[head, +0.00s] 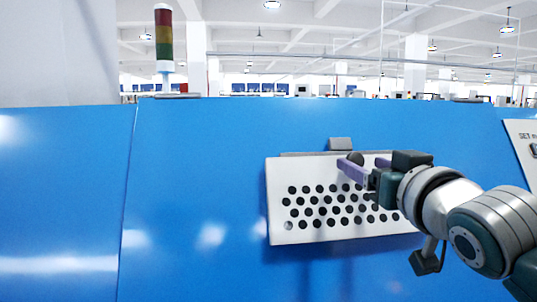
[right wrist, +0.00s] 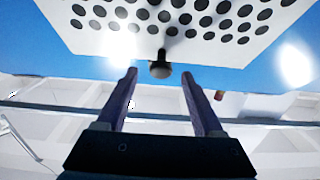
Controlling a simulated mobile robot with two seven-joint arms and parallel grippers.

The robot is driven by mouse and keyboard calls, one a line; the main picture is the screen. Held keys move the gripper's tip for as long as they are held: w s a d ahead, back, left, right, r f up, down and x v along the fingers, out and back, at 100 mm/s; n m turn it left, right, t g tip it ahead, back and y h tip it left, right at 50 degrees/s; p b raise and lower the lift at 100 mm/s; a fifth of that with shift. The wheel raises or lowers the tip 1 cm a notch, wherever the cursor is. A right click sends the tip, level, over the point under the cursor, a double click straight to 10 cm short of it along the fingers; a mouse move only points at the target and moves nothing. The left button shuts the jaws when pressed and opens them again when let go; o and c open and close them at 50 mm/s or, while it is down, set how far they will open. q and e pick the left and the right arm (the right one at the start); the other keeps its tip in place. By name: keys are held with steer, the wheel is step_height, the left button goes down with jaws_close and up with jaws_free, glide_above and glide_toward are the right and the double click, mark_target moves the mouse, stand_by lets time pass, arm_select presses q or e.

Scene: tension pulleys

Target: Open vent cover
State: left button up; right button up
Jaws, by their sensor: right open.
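The vent cover (head: 280,215) is a white plate with rows of dark round holes on the front of a blue machine. In the right wrist view the vent cover (right wrist: 110,42) fills the top of the picture, and the knob (right wrist: 160,69) shows between and just beyond the fingertips. My right gripper (head: 352,170) is open at the upper part of the cover, with its purple fingers on either side of the knob's line. The right gripper (right wrist: 159,78) holds nothing. My left gripper is not in view.
The blue machine panel (head: 190,200) is bare to the left of the cover. A grey block (head: 340,144) sits just above the cover's top edge. A signal tower (head: 164,40) stands on top at the left. A white control panel (head: 525,140) is at the far right.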

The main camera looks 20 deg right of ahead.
mark_target(357, 162)
steer(key=shift+x, duration=2.05)
steer(key=shift+a, duration=0.1)
jaws_close()
